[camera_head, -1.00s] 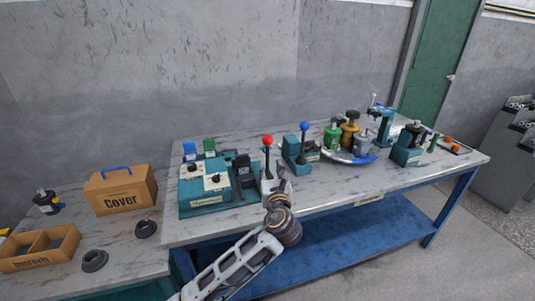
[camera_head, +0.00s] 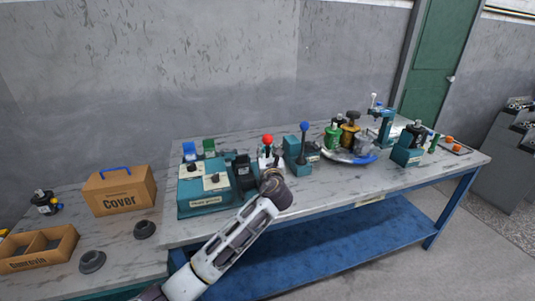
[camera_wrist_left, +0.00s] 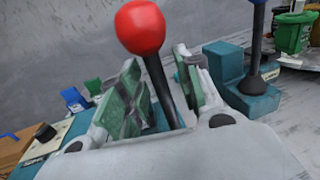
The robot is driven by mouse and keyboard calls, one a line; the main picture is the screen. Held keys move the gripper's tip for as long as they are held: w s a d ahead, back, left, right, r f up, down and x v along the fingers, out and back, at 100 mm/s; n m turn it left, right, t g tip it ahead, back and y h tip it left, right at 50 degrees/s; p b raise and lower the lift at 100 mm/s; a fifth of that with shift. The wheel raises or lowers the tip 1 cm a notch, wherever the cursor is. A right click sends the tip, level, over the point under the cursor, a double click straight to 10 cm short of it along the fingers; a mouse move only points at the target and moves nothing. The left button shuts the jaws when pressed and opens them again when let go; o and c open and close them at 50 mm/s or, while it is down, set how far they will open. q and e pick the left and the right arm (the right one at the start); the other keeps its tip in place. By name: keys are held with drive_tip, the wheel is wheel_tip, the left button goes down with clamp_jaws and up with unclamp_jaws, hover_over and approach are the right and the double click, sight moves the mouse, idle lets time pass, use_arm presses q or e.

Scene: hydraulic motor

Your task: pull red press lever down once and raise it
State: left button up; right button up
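The red press lever (camera_head: 267,138) has a round red ball on a dark shaft and stands on the bench. In the head view my left gripper and wrist hide its lower part. The ball (camera_wrist_left: 140,27) and shaft (camera_wrist_left: 163,88) are large in the left wrist view. My left gripper (camera_head: 269,160) is at the lever, just below the ball. In the left wrist view my left gripper (camera_wrist_left: 161,92) is open, its green-padded fingers on either side of the shaft with gaps visible. The lever's base is hidden. My right gripper is not in view.
A blue-knobbed lever (camera_head: 303,140) stands close to the right. A teal control box (camera_head: 204,189) is to the left. A round tray (camera_head: 335,157) with coloured parts lies further right. The Cover box (camera_head: 119,190) is on the left table. The bench's front right is clear.

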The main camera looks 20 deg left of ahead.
use_arm(q)
drive_tip(key=shift+w, duration=0.1)
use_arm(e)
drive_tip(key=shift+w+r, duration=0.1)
use_arm(q)
clamp_jaws()
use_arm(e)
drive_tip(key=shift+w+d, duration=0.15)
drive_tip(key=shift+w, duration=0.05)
